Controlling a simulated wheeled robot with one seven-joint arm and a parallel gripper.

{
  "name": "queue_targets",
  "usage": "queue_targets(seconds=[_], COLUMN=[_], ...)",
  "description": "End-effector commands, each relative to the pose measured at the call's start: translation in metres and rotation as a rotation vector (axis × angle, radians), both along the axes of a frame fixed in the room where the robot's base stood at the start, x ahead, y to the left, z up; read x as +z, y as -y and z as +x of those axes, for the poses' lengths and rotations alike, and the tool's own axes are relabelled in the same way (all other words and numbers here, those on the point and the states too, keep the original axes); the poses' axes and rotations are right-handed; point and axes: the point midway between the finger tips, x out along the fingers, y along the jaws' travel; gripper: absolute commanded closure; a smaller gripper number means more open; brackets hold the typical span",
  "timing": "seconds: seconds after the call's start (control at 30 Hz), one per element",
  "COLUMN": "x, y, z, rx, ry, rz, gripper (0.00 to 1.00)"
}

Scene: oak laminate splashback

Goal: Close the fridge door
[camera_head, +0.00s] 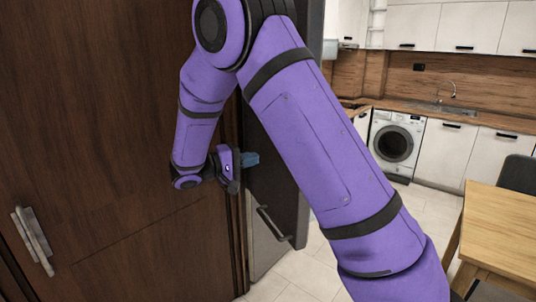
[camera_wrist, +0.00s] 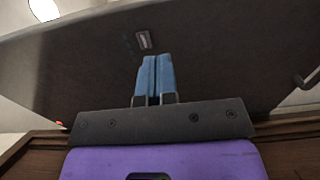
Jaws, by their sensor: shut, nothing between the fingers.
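The fridge door (camera_head: 262,190) is a tall dark grey panel beside the brown wood front, partly hidden by my arm. A bar handle (camera_head: 272,224) shows low on it. In the wrist view the dark door panel (camera_wrist: 215,65) fills most of the picture, with a small light label near its middle and a handle (camera_wrist: 308,79) at the right edge. How far the door stands open is hard to tell. My gripper (camera_head: 250,159) has blue fingers, shut and empty, pointing at the panel. The fingertips (camera_wrist: 153,60) overlap the panel; I cannot tell whether they touch it.
A large brown wood door (camera_head: 90,130) with a metal handle (camera_head: 32,240) fills the left. A wooden table (camera_head: 505,230) and dark chair (camera_head: 518,174) stand at the right. A washing machine (camera_head: 393,145) and white cabinets line the back. Pale tiled floor (camera_head: 310,268) is clear between.

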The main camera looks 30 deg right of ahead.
Motion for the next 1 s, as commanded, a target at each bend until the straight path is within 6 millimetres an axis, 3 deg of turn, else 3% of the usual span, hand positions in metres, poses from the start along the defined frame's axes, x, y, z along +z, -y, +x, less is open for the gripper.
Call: queue_targets(seconds=[0.6,0.8,1.0], x=[0.001,0.001,0.001], y=[0.107,0.127,0.133], z=[-0.011,-0.012,-0.012], rx=[-0.005,-0.003,-0.002], ry=[-0.002,-0.001,-0.001], rz=[0.003,0.004,0.003], gripper=[1.0,1.0,1.0])
